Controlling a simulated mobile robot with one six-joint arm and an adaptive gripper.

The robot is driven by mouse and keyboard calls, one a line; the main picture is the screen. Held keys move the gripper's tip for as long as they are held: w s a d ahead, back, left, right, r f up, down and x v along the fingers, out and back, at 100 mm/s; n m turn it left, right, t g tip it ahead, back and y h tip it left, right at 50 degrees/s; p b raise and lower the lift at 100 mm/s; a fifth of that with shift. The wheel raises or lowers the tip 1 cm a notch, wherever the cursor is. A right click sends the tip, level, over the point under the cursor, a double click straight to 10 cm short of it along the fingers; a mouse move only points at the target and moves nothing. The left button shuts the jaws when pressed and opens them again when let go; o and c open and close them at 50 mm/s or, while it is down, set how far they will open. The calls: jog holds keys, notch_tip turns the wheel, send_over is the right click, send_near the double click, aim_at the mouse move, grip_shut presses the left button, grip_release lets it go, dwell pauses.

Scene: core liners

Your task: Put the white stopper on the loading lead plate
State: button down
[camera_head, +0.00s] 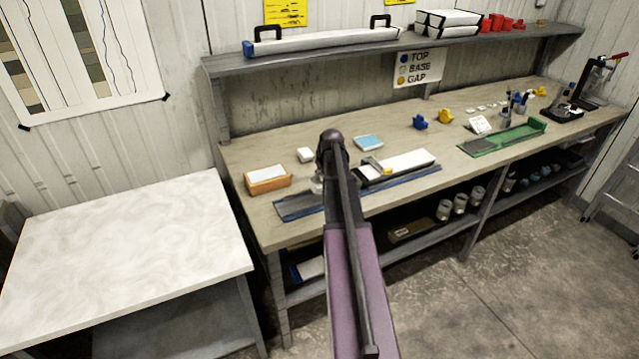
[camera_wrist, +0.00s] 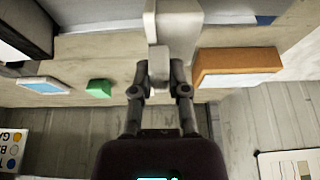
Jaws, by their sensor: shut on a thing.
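My gripper (camera_wrist: 158,85) is shut on a small pale block, which I take to be the white stopper (camera_wrist: 158,66). A larger white piece (camera_wrist: 172,22) shows just beyond it; I cannot tell whether they are joined. In the head view my arm hides most of the gripper, and a pale piece (camera_head: 317,185) shows at its left edge. Below it on the bench lies a blue-edged grey plate (camera_head: 296,207), apparently the loading lead plate, partly hidden by my arm. I cannot tell whether the stopper touches it.
An orange box (camera_head: 267,180) with a white top stands left of the plate. A white block (camera_head: 305,155) and a blue-white tray (camera_head: 369,142) lie behind. A long white piece (camera_head: 410,161) lies to the right. A green block (camera_wrist: 98,88) shows in the wrist view.

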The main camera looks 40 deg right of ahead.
aim_at(321, 181)
jog(key=shift+s+f+b, duration=0.1)
jog(key=shift+f+b, duration=1.15)
jog(key=shift+f, duration=0.35)
jog(key=shift+f, duration=0.15)
jog(key=c, duration=0.6)
grip_release()
jog(key=shift+c, duration=0.2)
jog(key=shift+r, duration=0.2)
jog(key=p+v, duration=1.1)
jog(key=v, duration=0.1)
